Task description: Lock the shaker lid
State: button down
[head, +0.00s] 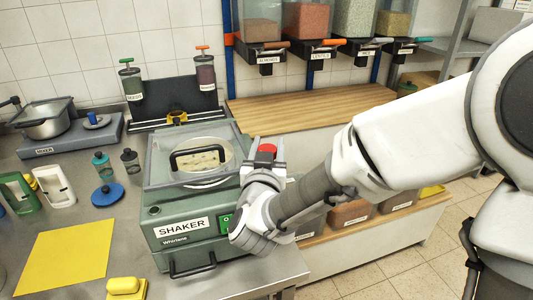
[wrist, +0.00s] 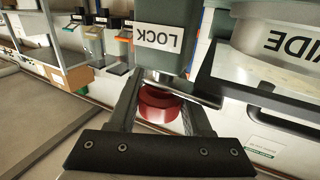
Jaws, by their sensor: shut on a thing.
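The green-grey shaker (head: 185,232), labelled SHAKER, stands on the metal counter. Its clear-windowed lid (head: 160,178) with a black handle (head: 198,155) lies down over the top. A red knob (head: 267,148) is at the shaker's right side. In the wrist view the red knob (wrist: 160,104) is below a LOCK label (wrist: 158,37), which appears upside down. My gripper (wrist: 162,94) has its fingers on either side of the knob and is shut on it. In the head view my gripper (head: 266,162) and wrist hide part of the shaker's right side.
A yellow mat (head: 65,258), a blue round lid (head: 107,194) and small bottles (head: 103,164) are left of the shaker. A pot (head: 45,120) sits on a mixer behind. A wooden shelf (head: 310,104) and hanging dispensers (head: 308,25) are at the back right.

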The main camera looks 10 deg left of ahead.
jog(key=shift+d+m+h+b, duration=0.2)
jog(key=shift+m+h+b, duration=0.5)
jog(key=shift+h, duration=0.4)
jog(key=shift+c, duration=1.7)
grip_release()
